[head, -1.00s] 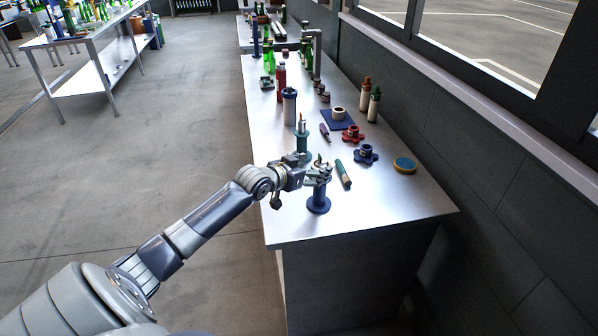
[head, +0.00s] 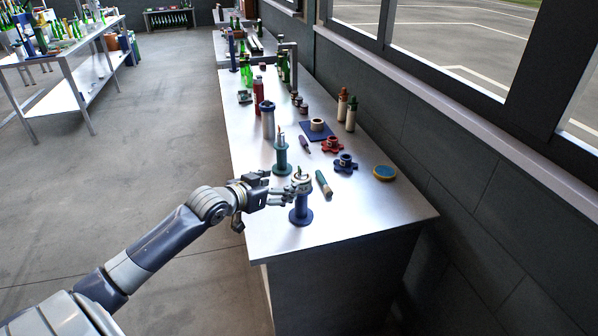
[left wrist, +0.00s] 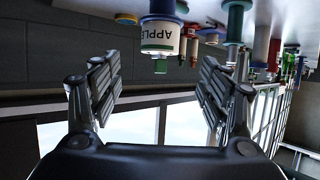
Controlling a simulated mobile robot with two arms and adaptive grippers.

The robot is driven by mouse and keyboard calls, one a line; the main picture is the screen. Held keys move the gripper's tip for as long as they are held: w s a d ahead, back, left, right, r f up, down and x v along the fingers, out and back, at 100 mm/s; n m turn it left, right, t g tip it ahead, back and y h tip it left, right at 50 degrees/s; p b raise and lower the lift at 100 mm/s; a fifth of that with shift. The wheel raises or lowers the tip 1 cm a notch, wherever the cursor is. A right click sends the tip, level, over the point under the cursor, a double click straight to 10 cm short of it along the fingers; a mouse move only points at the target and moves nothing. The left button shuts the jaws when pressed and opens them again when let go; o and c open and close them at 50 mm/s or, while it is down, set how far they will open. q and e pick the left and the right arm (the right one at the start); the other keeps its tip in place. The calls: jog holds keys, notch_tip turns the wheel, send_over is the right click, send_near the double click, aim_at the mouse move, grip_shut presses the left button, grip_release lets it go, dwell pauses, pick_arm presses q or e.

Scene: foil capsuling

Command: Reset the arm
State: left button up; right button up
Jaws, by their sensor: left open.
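My left gripper (head: 290,193) reaches in from the left over the near end of the metal bench (head: 340,225). It is open, with its fingertips next to the upper part of a blue spool-shaped stand (head: 301,215). In the left wrist view the open fingers (left wrist: 160,88) have nothing between them. That view is upside down and shows a blue and white piece with lettering (left wrist: 160,38) beyond the fingertips. My right gripper is not in view.
A teal stand (head: 282,160) and a green-and-tan marker-like tool (head: 323,183) are close to the gripper. Blue (head: 345,163) and red (head: 332,145) knobs and a yellow-rimmed disc (head: 384,173) lie to the right. Several bottles stand farther back. The bench's front right corner is clear.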

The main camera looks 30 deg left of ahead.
pick_arm(q)
jog(key=s+d+f+m+g, duration=0.2)
jog(key=s+d+f+g, duration=0.3)
jog(key=s+d+f, duration=0.9)
jog(key=s+d+f+g, duration=0.1)
jog(key=s+d+g, duration=0.25)
jog(key=s, duration=0.55)
jog(key=s+d+f+g, duration=0.2)
jog(key=s+d, duration=0.3)
jog(key=s, duration=0.4)
notch_tip(320, 180, down, 28)
jog(key=s+b, duration=0.1)
jog(key=b, duration=0.1)
jog(key=s+a+f+g, duration=0.2)
jog(key=s+f, duration=1.4)
jog(key=s, duration=0.1)
jog(key=shift+a+b, duration=0.35)
jog(key=shift+a, duration=0.05)
